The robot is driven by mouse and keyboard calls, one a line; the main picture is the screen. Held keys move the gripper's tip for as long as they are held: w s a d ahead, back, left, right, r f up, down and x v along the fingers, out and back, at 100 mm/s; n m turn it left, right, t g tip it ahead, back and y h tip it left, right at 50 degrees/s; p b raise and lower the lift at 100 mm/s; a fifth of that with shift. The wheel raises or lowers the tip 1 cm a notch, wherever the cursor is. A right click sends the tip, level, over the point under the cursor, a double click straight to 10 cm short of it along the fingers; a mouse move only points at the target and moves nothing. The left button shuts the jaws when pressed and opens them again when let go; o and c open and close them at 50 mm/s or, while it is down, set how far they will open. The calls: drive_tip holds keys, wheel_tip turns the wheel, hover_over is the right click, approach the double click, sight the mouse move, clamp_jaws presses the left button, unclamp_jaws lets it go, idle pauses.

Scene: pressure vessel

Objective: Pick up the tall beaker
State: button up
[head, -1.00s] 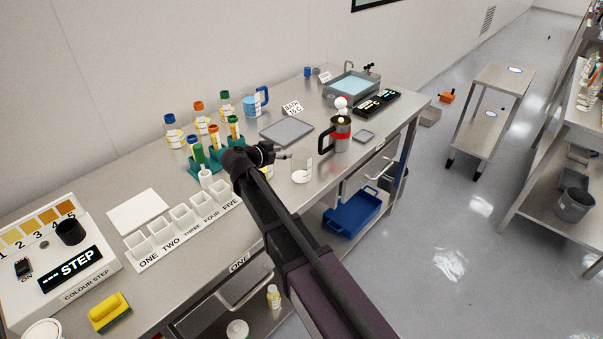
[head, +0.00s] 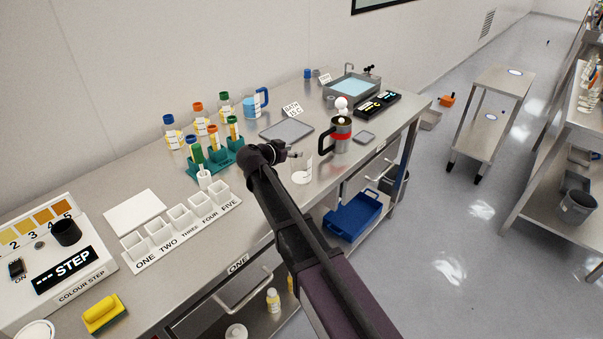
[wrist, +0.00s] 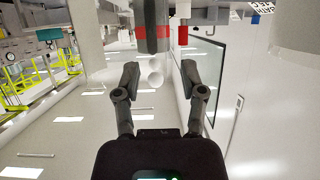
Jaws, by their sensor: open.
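A clear glass beaker (head: 302,170) with a white lower part stands upright on the metal bench, just left of the steel mug with the red band. My gripper (head: 295,155) is beside its upper left side, and the fingers overlap its edge in the head view. In the wrist view my gripper (wrist: 160,80) is open, with a finger on each side. A pale round shape, seemingly the beaker (wrist: 155,77), shows between the fingers. I cannot tell whether either finger touches the glass.
The dark-handled steel mug (head: 341,136) stands close behind the beaker at right. A green tube rack (head: 225,163) and a white row of labelled cups (head: 182,222) are on the left. A flat grey plate (head: 287,130) lies behind.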

drive_tip(key=shift+w+d+f, duration=0.2)
drive_tip(key=shift+w+d, duration=0.05)
drive_tip(key=shift+w, duration=0.1)
idle(0.3)
clamp_jaws()
